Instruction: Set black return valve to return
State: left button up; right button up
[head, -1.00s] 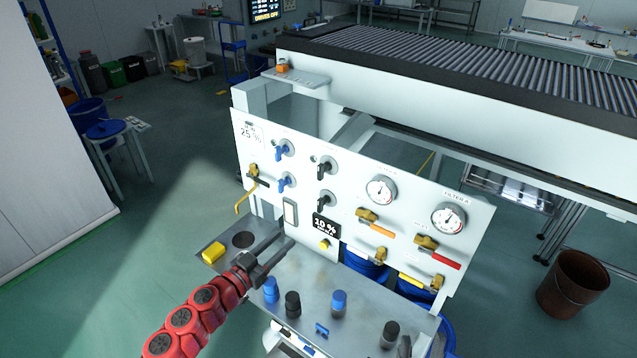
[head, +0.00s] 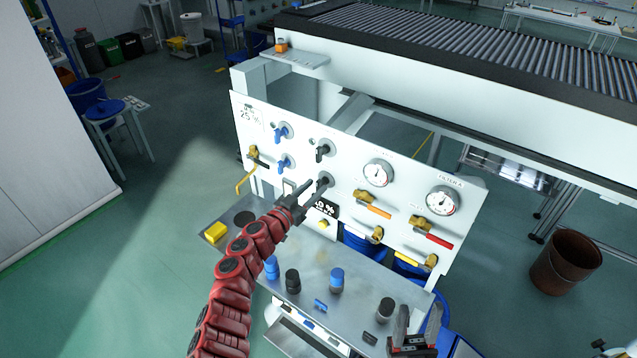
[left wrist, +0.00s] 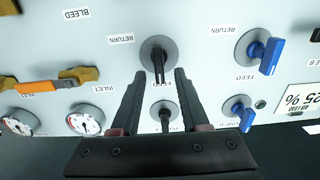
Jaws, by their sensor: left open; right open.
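The lower black valve (head: 325,181) is on the white panel; its handle is partly hidden by my left gripper in the head view. In the left wrist view, which sees the panel upside down, this black valve (left wrist: 157,52) has its handle pointing toward the FEED label, away from the RETURN label (left wrist: 121,38). My left gripper (head: 308,192) is open in front of the valve, its fingers on either side of the handle in the wrist view; contact cannot be told. A second black valve (head: 321,150) sits above. My right gripper (head: 416,322) is open at the bottom right.
Blue valves (head: 282,132) sit left of the black ones. Gauges (head: 379,173) and brass valves with coloured levers (head: 432,233) are to the right. Blue and black knobs (head: 336,281) stand on the shelf below, with a yellow block (head: 216,232) at its left.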

aim_at(321, 184)
pick_arm(q)
jog(key=shift+x, duration=1.45)
grip_shut()
